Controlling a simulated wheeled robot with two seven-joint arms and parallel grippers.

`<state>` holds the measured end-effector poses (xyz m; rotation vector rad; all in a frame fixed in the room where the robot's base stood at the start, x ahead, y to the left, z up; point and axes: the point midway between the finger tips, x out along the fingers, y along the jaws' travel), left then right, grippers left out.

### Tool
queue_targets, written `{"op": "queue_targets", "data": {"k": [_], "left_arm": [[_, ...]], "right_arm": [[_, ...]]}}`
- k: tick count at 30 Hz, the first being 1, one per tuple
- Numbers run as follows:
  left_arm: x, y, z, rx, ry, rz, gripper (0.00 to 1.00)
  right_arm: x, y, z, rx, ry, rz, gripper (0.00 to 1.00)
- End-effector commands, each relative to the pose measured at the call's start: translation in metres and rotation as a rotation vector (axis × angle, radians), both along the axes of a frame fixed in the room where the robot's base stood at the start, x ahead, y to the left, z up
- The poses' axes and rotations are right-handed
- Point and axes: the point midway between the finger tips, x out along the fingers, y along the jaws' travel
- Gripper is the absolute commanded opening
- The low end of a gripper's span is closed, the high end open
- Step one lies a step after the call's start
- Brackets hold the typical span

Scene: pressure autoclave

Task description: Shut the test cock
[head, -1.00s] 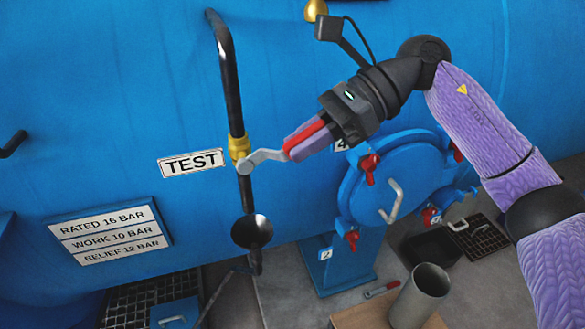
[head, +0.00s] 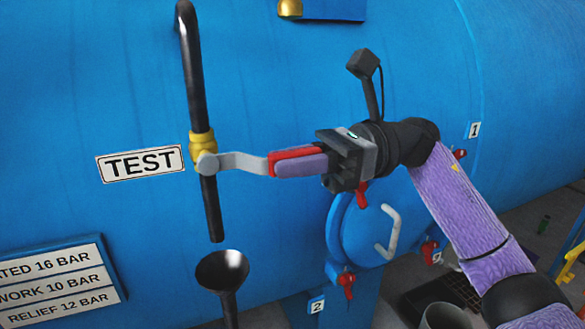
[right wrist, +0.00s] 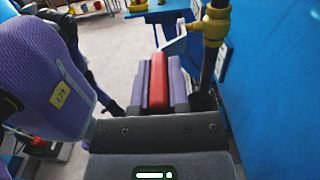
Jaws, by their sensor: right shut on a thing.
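The test cock has a brass body (head: 201,143) on a black, nearly upright pipe (head: 190,70), beside the TEST sign (head: 140,163). Its grey lever (head: 238,162) points right, about level and roughly square to the pipe. My right gripper (head: 298,163) is shut on the lever's red grip, with purple fingers along it. In the right wrist view the red grip (right wrist: 158,82) lies between the fingers, and the brass body (right wrist: 211,25) is just beyond. The pipe's open lower end is above a black funnel (head: 222,270), with no stream visible between.
The blue vessel wall (head: 290,80) is close behind the lever. A round blue door (head: 370,225) with a pale handle and red clamps is below my right wrist. A rating plate (head: 58,285) is at lower left. A grey cylinder (head: 445,316) stands at the bottom.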

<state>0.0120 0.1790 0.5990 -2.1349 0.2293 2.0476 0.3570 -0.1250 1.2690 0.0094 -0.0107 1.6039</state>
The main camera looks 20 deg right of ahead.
Motion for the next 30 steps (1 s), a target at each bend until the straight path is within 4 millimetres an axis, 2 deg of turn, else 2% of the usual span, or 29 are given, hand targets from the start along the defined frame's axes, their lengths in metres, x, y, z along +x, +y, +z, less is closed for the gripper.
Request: {"op": "queue_targets", "data": {"k": [11,12,16,17,26,30], "left_arm": [[-0.002,0.002,-0.001,0.003,0.002,0.000,0.00],[-0.002,0.002,-0.001,0.003,0.003,0.000,0.00],[-0.002,0.002,-0.001,0.004,0.003,0.000,0.00],[-0.002,0.002,-0.001,0.004,0.003,0.000,0.00],[-0.002,0.003,-0.001,0.004,0.005,0.000,0.00],[-0.003,0.003,-0.003,0.004,0.006,0.001,0.00]], "right_arm": [[0.000,0.001,-0.003,-0.001,0.004,0.002,0.00],[0.000,0.001,-0.003,-0.001,0.005,0.002,0.25],[0.000,0.001,-0.002,0.000,0.003,0.002,0.52],[0.000,0.001,-0.002,0.000,0.003,0.002,0.56],[0.001,-0.003,-0.002,0.002,0.002,0.000,0.56],[0.002,-0.033,-0.003,0.002,0.004,-0.004,0.56]]}}
